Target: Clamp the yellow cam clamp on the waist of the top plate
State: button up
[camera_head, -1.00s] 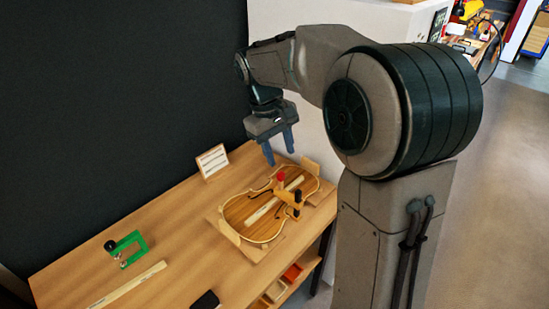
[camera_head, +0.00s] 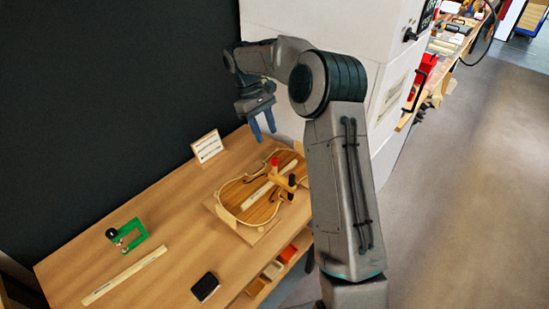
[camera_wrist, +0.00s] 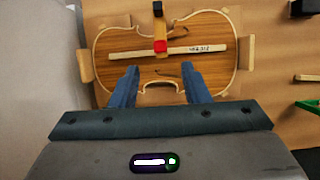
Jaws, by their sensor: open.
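The violin top plate (camera_head: 258,207) lies flat on a board on the bench, with a pale bar along its middle. The yellow cam clamp (camera_head: 284,184), with a red part and a black part, is at the plate's waist on the bench's front side. In the wrist view the clamp (camera_wrist: 159,28) reaches from the plate's far waist edge to the bar. I cannot tell whether it is tight. My gripper (camera_head: 263,136) is open and empty, above and behind the plate. In the wrist view its fingers (camera_wrist: 158,88) appear over the near waist, apart from the clamp.
A green clamp (camera_head: 135,236), a pale strip (camera_head: 125,276) and a black box (camera_head: 205,287) lie on the left of the bench (camera_head: 170,215). A framed card (camera_head: 207,146) stands by the dark wall. Small bins (camera_head: 272,270) sit below the front edge.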

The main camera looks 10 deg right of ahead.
aim_at(275, 158)
jog(key=p+x, duration=0.1)
jog(key=x, duration=0.9)
jog(key=shift+f, duration=0.15)
grip_shut()
